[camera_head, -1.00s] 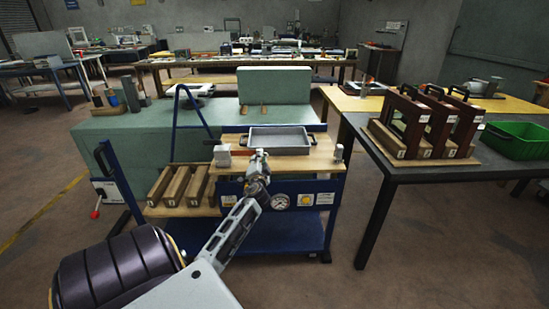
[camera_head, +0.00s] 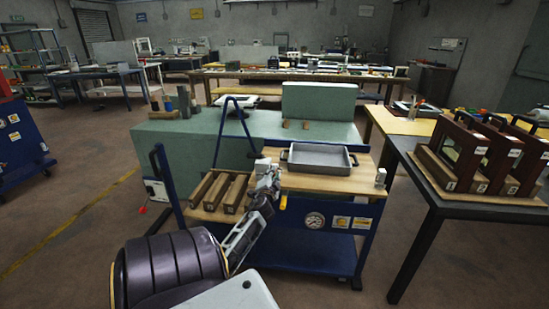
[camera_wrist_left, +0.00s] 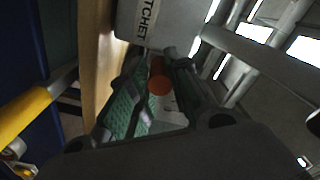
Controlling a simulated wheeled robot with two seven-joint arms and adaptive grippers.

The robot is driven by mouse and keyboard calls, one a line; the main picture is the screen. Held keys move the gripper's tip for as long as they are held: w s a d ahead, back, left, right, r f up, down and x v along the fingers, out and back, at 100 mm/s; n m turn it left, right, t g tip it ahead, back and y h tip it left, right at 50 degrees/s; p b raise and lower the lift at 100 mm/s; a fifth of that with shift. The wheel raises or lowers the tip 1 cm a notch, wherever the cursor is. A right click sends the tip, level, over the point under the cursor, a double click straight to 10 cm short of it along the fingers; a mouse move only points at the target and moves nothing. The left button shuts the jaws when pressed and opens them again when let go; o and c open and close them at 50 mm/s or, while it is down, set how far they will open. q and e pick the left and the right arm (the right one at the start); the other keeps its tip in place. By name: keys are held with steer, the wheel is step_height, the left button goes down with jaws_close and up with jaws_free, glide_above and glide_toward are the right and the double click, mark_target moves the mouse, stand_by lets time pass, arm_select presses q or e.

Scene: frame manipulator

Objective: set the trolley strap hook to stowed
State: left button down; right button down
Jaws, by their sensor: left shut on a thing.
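The trolley (camera_head: 285,181) has a blue frame, a wooden top and a front panel with a gauge. In the left wrist view the block (camera_wrist_left: 150,20) bears the letters "TCHET". Most of that part is hidden by the fingers. My right gripper is not in view.
A grey tray (camera_head: 318,158) stands on the trolley top. Several wooden bars (camera_head: 220,192) lie on the left shelf. A yellow bar (camera_wrist_left: 25,112) is near in the left wrist view. A dark table (camera_head: 440,190) with frames stands right; open floor lies between.

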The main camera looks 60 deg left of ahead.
arm_select(q)
steer(key=shift+s+a+f, duration=0.15)
steer(key=shift+s+f, duration=0.05)
steer(key=c, duration=1.3)
jaws_free()
steer(key=shift+s, duration=0.3)
steer(key=v, duration=1.1)
steer(key=shift+w+d+r, duration=0.2)
steer(key=shift+d, duration=0.35)
